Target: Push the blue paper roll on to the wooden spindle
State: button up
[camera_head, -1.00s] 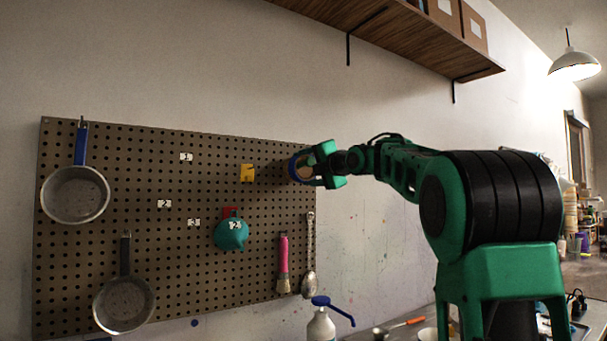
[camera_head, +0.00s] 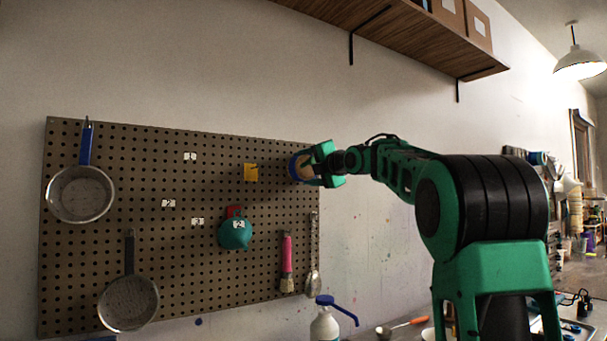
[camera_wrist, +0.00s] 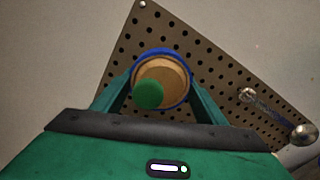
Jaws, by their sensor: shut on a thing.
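The blue paper roll (camera_head: 294,168) is in front of the upper right part of the pegboard. It has a blue outer rim and a tan inside. My gripper (camera_head: 316,166) is shut on it from the right in the head view. In the wrist view the roll (camera_wrist: 186,72) sits between my two green fingers (camera_wrist: 160,100), its open end facing the camera. A round green end (camera_wrist: 148,95) with tan wood behind it shows inside the roll's ring, low and left of centre; it looks like the wooden spindle's end. How deep the roll sits around it is hidden.
The pegboard (camera_head: 140,170) holds two pans (camera_head: 80,194) (camera_head: 128,303), a teal pot (camera_head: 235,233), a pink-handled brush (camera_head: 287,255), a spoon (camera_head: 313,283) and a yellow piece (camera_head: 250,172). A wooden shelf (camera_head: 420,40) juts out above.

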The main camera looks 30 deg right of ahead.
jog(key=shift+w, duration=0.35)
jog(key=o, duration=1.2)
jog(key=shift+s, duration=0.1)
jog(key=s, duration=1)
jog(key=shift+s+d, duration=0.15)
jog(key=shift+s, duration=0.1)
